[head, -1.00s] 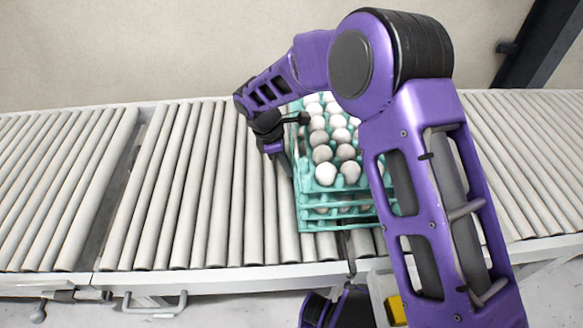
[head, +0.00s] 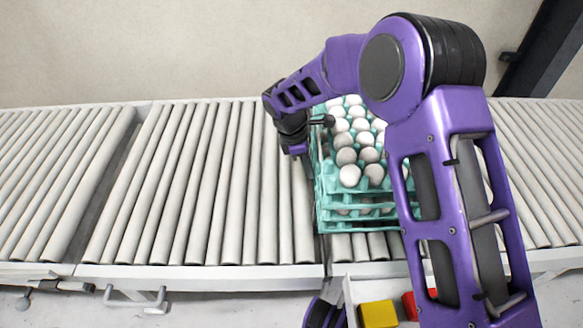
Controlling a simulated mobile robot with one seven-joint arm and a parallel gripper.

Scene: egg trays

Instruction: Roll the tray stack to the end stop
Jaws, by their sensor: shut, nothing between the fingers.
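The tray stack (head: 335,185) is several teal egg trays with white and greyish eggs (head: 350,175) in the top one. It stands upright on the roller conveyor (head: 215,190), right of the picture's middle. My gripper (head: 306,162) is shut and empty, low at the stack's left side. It looks to be against that side, but I cannot tell whether it touches. My purple arm reaches over the stack and hides its right part. I cannot make out an end stop; my arm covers part of the conveyor to the right.
The rollers left of the stack are clear. More bare rollers (head: 530,180) show right of my arm. A pale rail (head: 200,273) runs along the conveyor's near edge. A yellow block (head: 378,314) and a red block (head: 412,304) show at the bottom.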

